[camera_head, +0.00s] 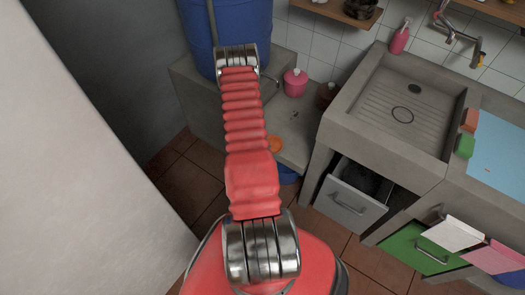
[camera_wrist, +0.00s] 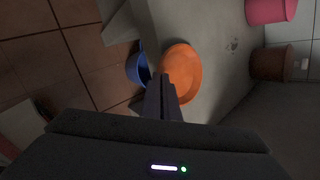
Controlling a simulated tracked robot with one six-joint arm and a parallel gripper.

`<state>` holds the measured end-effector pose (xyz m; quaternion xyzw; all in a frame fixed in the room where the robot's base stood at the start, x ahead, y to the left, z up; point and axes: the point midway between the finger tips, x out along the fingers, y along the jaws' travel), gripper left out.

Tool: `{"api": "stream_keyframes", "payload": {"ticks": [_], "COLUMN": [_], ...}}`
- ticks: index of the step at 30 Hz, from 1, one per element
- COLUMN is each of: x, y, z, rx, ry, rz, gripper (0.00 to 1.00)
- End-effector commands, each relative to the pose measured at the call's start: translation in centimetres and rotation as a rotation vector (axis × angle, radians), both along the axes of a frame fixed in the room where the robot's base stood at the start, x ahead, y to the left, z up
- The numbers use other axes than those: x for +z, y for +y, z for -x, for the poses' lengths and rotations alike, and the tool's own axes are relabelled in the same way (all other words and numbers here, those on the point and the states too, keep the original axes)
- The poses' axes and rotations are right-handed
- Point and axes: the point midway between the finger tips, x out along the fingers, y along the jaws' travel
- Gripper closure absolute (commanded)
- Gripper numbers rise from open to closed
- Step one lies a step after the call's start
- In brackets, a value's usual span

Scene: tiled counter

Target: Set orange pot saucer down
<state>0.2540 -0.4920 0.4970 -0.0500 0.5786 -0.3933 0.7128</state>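The orange pot saucer (camera_head: 274,145) shows beside my arm in the head view, at the edge of the low grey ledge (camera_head: 290,118). In the wrist view the saucer (camera_wrist: 183,70) is a tilted orange disc just beyond my fingertips. My gripper (camera_wrist: 164,82) points down toward the ledge, its fingers close together at the saucer's near rim. The fingers look shut on that rim, which they partly hide. In the head view my arm hides the gripper. Whether the saucer touches the ledge cannot be told.
A blue bucket (camera_wrist: 138,66) stands below the ledge edge, left of the saucer. A pink pot (camera_head: 295,82) and a brown pot (camera_head: 326,95) stand on the ledge. A large blue barrel (camera_head: 232,35) is behind. The sink (camera_head: 420,85) and an open drawer (camera_head: 350,205) are right.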

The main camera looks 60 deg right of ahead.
Motion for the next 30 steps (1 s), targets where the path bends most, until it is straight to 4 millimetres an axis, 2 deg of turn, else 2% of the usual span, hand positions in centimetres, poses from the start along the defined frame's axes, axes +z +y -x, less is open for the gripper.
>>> {"api": "stream_keyframes", "payload": {"ticks": [2,10,20,26,30], "x": [-0.2,-0.2,-0.4,0.9,2.4], "y": [0.0,0.0,0.0,0.9,2.0], "z": [0.0,0.0,0.0,0.0,0.0], "rx": [0.000,0.000,0.000,0.002,0.002], "ry": [0.000,0.000,0.000,0.000,0.000], "rz": [0.000,0.000,0.000,0.000,0.000], "gripper": [1.00,0.80,0.80,0.80,0.80]}}
